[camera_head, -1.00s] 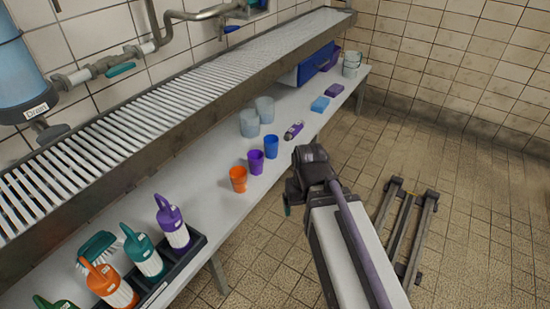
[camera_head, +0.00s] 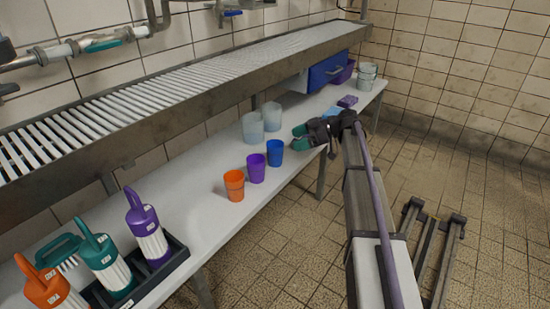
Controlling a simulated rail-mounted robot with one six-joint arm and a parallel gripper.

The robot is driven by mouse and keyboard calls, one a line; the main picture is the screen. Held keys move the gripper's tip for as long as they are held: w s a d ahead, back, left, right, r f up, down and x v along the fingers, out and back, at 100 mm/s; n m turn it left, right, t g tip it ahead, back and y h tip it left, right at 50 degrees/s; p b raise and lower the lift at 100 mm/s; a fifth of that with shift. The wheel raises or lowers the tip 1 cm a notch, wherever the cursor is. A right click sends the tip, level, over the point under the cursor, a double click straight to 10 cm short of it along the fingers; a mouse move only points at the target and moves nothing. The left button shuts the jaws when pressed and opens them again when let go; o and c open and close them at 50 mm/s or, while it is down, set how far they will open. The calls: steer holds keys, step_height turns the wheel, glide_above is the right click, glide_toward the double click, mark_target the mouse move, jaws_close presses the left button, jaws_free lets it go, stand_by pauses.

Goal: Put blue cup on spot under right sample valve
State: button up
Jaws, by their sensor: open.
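Two translucent cups (camera_head: 253,127) stand behind the blue cup. A blue bin (camera_head: 329,69), a purple box (camera_head: 347,101) and stacked clear containers (camera_head: 367,76) are at the far end. The raised shelf edge overhangs the bench.

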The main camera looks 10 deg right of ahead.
mark_target(283, 144)
steer(key=b+x, duration=0.1)
steer(key=x, duration=0.2)
steer(key=shift+a+f, duration=0.2)
steer(key=shift+f, duration=0.1)
steer(key=shift+a, duration=0.2)
steer(key=b+x, duration=0.2)
steer(key=x, duration=0.2)
steer(key=shift+w+a+f, duration=0.1)
steer(key=shift+w+f, duration=0.05)
steer(key=shift+f, duration=0.15)
steer(key=shift+a, duration=0.35)
steer(key=shift+r, duration=0.1)
steer(key=c, duration=1.1)
